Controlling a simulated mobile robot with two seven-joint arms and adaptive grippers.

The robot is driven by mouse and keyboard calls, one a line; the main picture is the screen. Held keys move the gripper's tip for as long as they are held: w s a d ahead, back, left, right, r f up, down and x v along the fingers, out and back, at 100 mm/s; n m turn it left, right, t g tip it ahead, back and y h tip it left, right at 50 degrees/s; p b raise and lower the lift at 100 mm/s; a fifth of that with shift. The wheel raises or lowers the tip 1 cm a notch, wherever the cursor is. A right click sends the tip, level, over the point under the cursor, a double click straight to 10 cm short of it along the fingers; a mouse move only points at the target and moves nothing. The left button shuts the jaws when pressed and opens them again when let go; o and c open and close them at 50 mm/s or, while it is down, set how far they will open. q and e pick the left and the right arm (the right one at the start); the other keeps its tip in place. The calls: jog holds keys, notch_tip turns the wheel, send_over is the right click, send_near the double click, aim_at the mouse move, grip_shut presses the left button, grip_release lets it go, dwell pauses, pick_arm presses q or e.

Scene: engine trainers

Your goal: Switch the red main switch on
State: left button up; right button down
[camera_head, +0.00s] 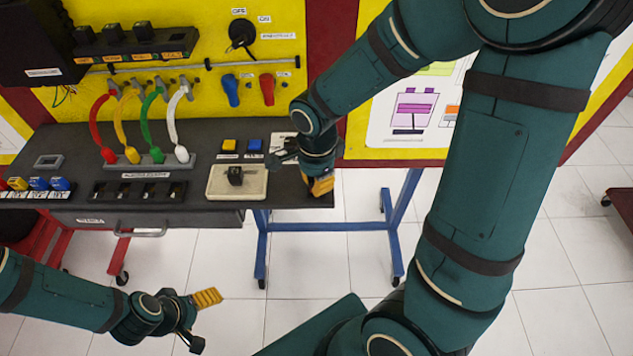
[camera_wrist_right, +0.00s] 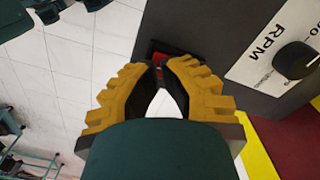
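The main switch shows in the right wrist view as a small red piece (camera_wrist_right: 159,58) in a dark frame on the dark console, just beyond the fingertips. In the head view it is hidden behind my right gripper. My right gripper (camera_head: 320,186) points down at the console's right end. In the right wrist view its yellow ribbed fingers (camera_wrist_right: 161,68) converge until the tips nearly meet, in front of the red piece. I cannot tell whether they touch it. My left gripper (camera_head: 208,298) is low in the head view, over the floor, away from the console; its opening is unclear.
The console (camera_head: 200,215) carries a light plate with a black switch (camera_head: 235,176), yellow and blue buttons (camera_head: 229,145), and colored cables. An RPM knob (camera_wrist_right: 297,60) is right of the fingers in the wrist view. Blue stand legs (camera_head: 262,250) are below. Tiled floor is open in front.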

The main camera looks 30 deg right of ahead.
jog(key=shift+f+b, duration=0.5)
jog(key=shift+f, duration=0.05)
dwell(0.4)
jog(key=shift+r+p, duration=2.6)
jog(key=shift+r, duration=0.95)
